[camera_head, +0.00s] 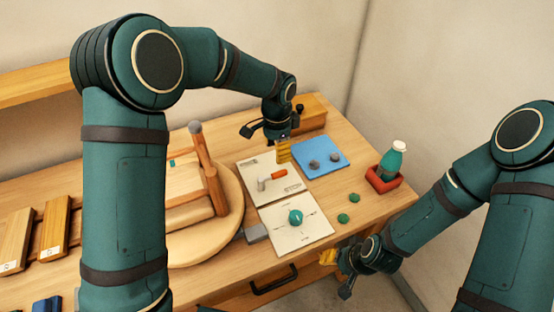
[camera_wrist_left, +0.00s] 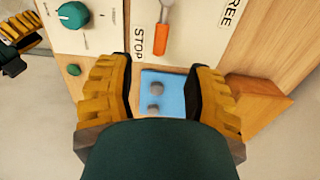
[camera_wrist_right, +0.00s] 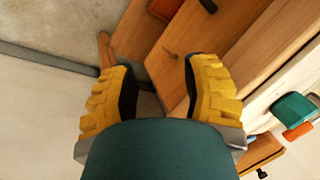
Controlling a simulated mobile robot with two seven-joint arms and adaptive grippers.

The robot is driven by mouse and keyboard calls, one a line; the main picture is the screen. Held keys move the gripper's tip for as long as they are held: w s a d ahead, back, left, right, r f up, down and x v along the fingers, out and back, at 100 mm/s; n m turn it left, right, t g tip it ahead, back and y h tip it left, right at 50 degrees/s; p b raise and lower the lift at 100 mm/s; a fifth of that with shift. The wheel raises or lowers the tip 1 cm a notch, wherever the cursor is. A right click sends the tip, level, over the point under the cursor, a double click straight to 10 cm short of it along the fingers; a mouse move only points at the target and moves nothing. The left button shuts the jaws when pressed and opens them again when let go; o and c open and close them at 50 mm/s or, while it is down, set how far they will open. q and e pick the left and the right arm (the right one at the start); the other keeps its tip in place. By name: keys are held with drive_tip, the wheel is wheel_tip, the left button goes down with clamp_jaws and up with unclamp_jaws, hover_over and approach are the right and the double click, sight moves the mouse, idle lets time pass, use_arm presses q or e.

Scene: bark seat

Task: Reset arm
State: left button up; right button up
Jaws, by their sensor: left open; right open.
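My left gripper (camera_head: 284,150) hangs over the table between the lever panel and the blue mat, its fingers partly hidden by its own wrist. In the left wrist view the left gripper (camera_wrist_left: 165,92) is open and empty, with the blue mat (camera_wrist_left: 175,85) showing between its fingers. My right gripper (camera_head: 330,258) is low beyond the front edge of the table. In the right wrist view the right gripper (camera_wrist_right: 157,88) is open and empty, with nothing between its fingers.
On the table (camera_head: 352,208) are a panel with an orange-handled lever (camera_head: 279,174), a panel with a green knob (camera_head: 295,216), two grey pucks on the blue mat (camera_head: 335,165), green discs (camera_head: 343,218), a bottle (camera_head: 391,160) in a red tray (camera_head: 383,181), and a wooden seat (camera_head: 215,190) on a round board.

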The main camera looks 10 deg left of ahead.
use_arm(q)
drive_tip(key=shift+r, duration=0.55)
